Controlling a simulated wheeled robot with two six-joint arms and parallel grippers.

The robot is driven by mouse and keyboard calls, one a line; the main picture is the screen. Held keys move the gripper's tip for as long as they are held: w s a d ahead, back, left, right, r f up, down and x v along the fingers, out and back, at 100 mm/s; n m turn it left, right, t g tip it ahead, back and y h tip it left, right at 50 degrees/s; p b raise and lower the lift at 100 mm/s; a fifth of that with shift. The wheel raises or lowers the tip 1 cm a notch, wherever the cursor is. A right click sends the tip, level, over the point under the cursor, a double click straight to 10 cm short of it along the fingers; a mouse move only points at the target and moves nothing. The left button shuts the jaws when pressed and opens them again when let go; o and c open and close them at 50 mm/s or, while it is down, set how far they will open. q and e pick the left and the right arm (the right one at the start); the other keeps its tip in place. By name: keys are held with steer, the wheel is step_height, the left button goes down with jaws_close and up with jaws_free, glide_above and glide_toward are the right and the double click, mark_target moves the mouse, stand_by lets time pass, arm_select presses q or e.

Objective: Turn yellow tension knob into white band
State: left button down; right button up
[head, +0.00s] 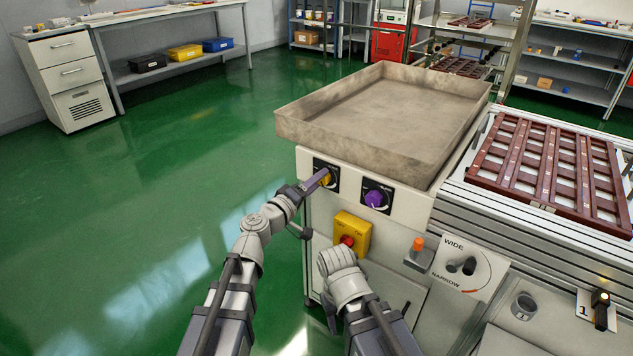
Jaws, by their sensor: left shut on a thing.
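The yellow tension knob (327,179) sits on a black dial plate (333,170) at the upper left of the machine's front panel. My left gripper (322,178) is shut on this knob, and its fingers hide part of it. A white arc shows on the black plate, but I cannot tell exactly where the knob points relative to it. My right arm (343,275) is folded low in front of the panel, and its fingertips are not visible.
A purple knob (374,198) sits just right on its own black plate. Below is a yellow box with a red button (347,240). A metal tray (380,110) tops the machine. A brown slatted rack (550,170) lies at right. The green floor (170,200) at left is clear.

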stand_by(0.4)
arm_select(q)
steer(key=shift+c, duration=1.7)
jaws_free()
steer(key=v, duration=0.7)
steer(key=shift+s+a, duration=0.25)
steer(key=shift+s, duration=0.05)
